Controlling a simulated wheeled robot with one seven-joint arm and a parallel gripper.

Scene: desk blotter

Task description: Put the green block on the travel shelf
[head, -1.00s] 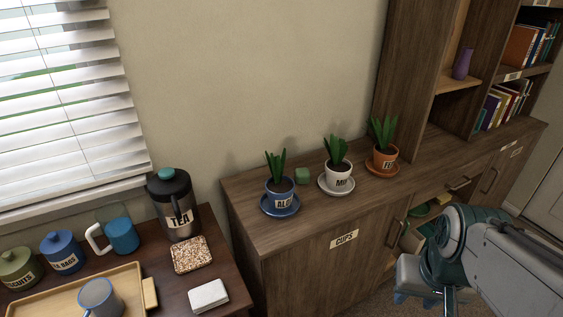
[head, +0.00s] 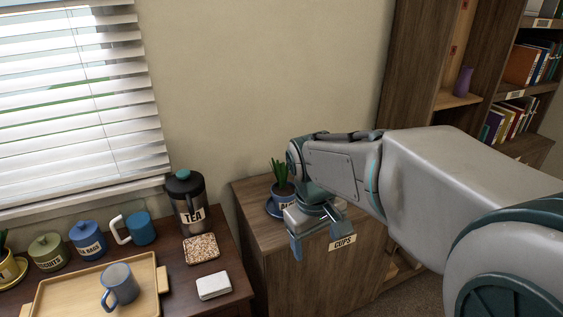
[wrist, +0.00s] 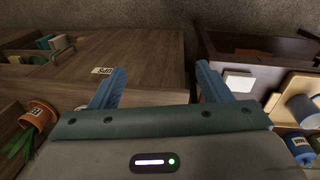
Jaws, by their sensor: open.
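The green block is not visible now; in the earlier head view it sits on the cabinet top between the blue and white plant pots, an area my arm now covers. My gripper (head: 318,235) is open and empty in front of the cabinet (head: 285,262), near the CUPS label. In the wrist view its two blue fingers (wrist: 160,72) are spread apart with nothing between them. The bookcase (head: 402,75) at the right has labelled shelves, but the labels are too small to read, so I cannot tell which is the travel shelf.
The ALOE plant pot (head: 283,190) stands just behind my gripper. A terracotta pot (wrist: 38,114) shows in the wrist view. A purple vase (head: 463,82) stands on a bookcase shelf.

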